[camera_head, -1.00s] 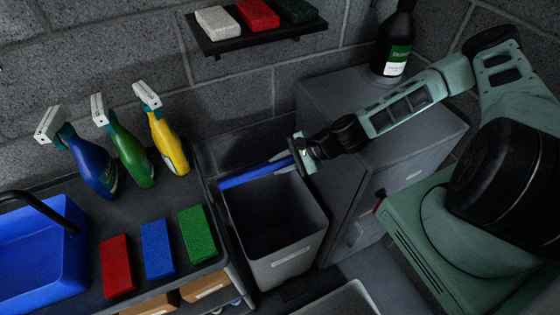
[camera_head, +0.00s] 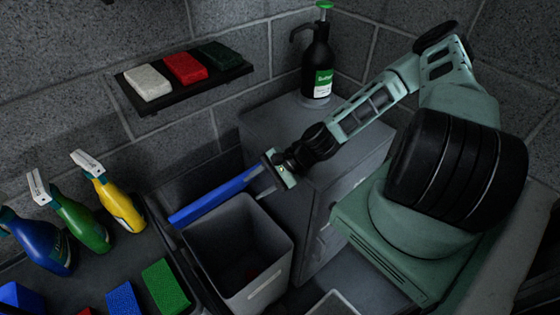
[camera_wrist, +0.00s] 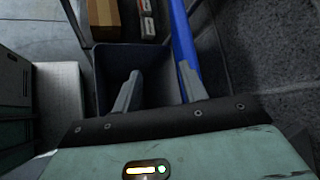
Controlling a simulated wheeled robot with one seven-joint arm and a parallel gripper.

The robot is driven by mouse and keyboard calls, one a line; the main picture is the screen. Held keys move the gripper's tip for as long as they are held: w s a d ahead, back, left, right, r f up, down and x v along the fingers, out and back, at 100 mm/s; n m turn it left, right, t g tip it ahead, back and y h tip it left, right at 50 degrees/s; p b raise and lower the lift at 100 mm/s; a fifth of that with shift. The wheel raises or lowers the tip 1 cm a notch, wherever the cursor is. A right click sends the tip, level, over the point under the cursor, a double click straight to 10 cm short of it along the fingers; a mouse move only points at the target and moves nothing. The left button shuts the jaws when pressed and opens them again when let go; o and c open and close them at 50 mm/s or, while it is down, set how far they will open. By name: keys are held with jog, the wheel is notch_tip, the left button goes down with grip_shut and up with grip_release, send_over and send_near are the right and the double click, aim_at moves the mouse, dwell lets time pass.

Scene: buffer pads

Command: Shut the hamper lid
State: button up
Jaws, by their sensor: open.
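The hamper is a grey open-topped bin (camera_head: 265,287). Its blue lid (camera_head: 205,204) stands raised at the bin's back edge, seen nearly edge-on. My gripper (camera_head: 260,182) is open and empty at the right end of the lid, above the bin's back right corner. In the wrist view its two fingers (camera_wrist: 160,88) are apart. Whether a finger touches the lid I cannot tell.
A grey cabinet (camera_head: 290,130) stands right of the hamper, with a dark bottle (camera_head: 318,70) on top. A cart (camera_head: 105,268) with spray bottles and sponges is at left. A wall shelf (camera_head: 200,88) holds three blocks. Block walls close off the back.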

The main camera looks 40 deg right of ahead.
jog(key=p+v, duration=0.3)
jog(key=v, duration=0.5)
jog(key=shift+d, duration=0.25)
jog(key=shift+s+r, duration=0.1)
